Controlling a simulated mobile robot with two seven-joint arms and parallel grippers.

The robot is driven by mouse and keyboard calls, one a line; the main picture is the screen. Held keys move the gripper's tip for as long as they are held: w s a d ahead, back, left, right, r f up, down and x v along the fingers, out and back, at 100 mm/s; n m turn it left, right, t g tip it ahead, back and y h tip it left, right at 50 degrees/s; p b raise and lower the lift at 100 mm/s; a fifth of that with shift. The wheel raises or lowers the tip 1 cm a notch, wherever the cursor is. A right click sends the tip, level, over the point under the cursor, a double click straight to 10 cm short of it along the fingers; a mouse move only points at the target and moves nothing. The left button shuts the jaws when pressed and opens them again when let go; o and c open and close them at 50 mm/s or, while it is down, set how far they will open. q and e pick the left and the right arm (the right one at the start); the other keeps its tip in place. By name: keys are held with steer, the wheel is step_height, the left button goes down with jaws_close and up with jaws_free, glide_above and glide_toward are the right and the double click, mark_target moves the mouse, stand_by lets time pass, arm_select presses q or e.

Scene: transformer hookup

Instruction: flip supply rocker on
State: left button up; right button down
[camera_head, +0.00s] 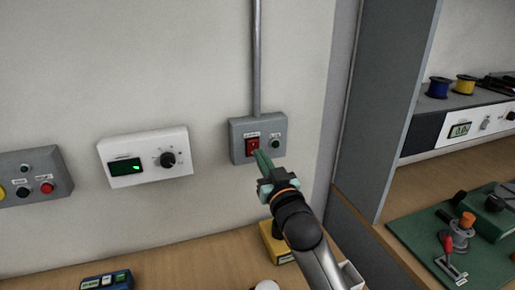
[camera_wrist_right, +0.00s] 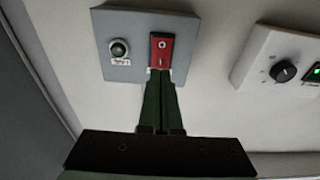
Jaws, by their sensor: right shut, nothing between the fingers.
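The supply rocker (camera_head: 252,147) is a red switch in a grey wall box (camera_head: 238,155), under a metal conduit. The box also holds a small dark green round lamp or button (camera_head: 276,143). My right gripper (camera_head: 261,155) is shut and empty, its green fingertips at the lower end of the rocker. In the right wrist view the shut fingers (camera_wrist_right: 161,74) reach the rocker (camera_wrist_right: 162,49), at the end marked with a line; the end marked O is clear. I cannot tell whether they touch it. My left gripper is not in view.
A white box with a green-lit display and black knob (camera_head: 143,158) is on the wall to the left. A grey button box (camera_head: 35,176) is farther left. A yellow box (camera_head: 273,243) stands on the bench below. A grey upright panel (camera_head: 375,110) stands at right.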

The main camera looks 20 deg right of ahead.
mark_target(253, 143)
steer(key=shift+w+r, duration=0.15)
steer(key=shift+w, duration=1.3)
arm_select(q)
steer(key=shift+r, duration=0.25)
arm_select(e)
steer(key=shift+w, duration=0.1)
